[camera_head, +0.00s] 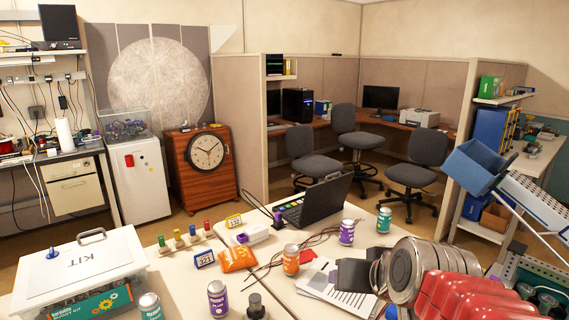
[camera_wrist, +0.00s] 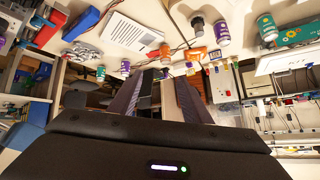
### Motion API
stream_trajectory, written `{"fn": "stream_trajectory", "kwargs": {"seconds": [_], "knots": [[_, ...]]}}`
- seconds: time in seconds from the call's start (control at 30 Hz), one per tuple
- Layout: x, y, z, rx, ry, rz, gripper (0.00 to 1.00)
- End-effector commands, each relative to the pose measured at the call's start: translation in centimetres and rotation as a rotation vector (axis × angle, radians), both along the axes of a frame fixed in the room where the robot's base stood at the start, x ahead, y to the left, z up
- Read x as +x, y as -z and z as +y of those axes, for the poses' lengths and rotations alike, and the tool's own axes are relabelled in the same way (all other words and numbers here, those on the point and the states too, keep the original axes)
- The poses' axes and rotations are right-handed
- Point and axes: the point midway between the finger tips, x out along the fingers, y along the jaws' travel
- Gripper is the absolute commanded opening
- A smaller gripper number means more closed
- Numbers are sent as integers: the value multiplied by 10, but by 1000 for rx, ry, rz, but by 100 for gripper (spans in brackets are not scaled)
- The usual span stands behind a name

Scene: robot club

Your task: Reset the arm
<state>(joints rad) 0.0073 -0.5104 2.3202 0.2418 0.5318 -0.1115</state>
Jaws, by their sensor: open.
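My arm reaches in from the lower right in the head view, with red links and a silver joint. My gripper (camera_head: 353,276) is its dark end, above the table (camera_head: 205,270) near some printed sheets. In the wrist view, which looks upside down over the table, my gripper (camera_wrist: 159,80) shows two dark fingers apart with nothing between them. It is open and empty. Part of the table's right side is hidden behind my arm.
Cans stand near my gripper: an orange one (camera_head: 291,261), a purple one (camera_head: 347,232) and others. An open laptop (camera_head: 315,203), an orange packet (camera_head: 237,259) and a clear kit box (camera_head: 80,275) are on the table. A blue bin (camera_head: 473,166) is at the right.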

Motion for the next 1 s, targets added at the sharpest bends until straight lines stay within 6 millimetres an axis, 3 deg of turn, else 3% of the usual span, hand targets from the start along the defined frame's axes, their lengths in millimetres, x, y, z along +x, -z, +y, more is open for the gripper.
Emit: {"fn": "stream_trajectory", "kwargs": {"seconds": [0.2,0.4,0.53,1.0], "knots": [[-84,43,-11,-85,-23,179,44],[-134,69,-25,-145,-15,293,44],[-144,75,-28,-157,-11,317,44],[-143,74,-28,-155,-11,316,44]]}}
